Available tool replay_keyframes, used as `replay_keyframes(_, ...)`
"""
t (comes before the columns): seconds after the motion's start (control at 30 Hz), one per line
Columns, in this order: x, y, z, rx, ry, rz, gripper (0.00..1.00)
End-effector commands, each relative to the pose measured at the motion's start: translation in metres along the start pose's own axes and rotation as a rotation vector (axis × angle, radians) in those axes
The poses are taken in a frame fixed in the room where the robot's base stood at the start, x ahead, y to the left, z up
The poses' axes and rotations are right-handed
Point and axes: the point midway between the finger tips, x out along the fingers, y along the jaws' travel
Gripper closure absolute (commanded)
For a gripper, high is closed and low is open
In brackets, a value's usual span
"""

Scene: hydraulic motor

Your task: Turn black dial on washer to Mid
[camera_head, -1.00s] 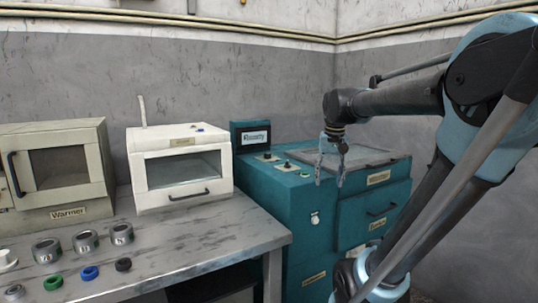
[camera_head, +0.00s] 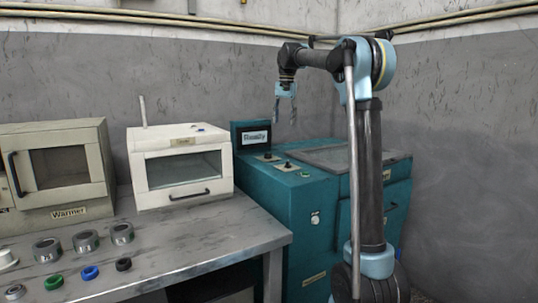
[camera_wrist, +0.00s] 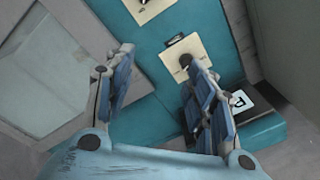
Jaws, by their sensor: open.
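The teal washer (camera_head: 300,215) stands at the right end of the table. Two black dials sit on cream plates on its top: one nearer the display (camera_head: 268,156), one nearer the front (camera_head: 287,165). In the wrist view, the dial by the display (camera_wrist: 186,60) shows close to the right finger, with a small black label beside its plate; the other dial (camera_wrist: 142,2) is cut by the top edge. The dial settings are too small to read. My gripper (camera_head: 285,117) is open and empty, pointing down above the dials without touching them.
The display (camera_head: 254,137) reads "Ready" and rises behind the dials. A green button (camera_head: 305,174) and a grey lid (camera_head: 330,156) are on the washer top. A white oven (camera_head: 180,170) stands to the left, with rings on the metal table (camera_head: 210,240).

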Motion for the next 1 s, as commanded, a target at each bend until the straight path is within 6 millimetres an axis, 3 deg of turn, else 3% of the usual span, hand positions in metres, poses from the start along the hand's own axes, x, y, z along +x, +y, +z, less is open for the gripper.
replay_keyframes(0.2, 0.001, -0.051, -0.036, 0.026, -0.02, 0.004, 0.5)
replay_keyframes(0.4, 0.004, -0.074, -0.051, 0.042, -0.029, 0.006, 0.5)
replay_keyframes(0.67, 0.017, -0.079, -0.054, 0.046, -0.031, 0.006, 0.5)
replay_keyframes(1.0, 0.07, -0.078, -0.052, 0.046, -0.031, 0.007, 0.5)
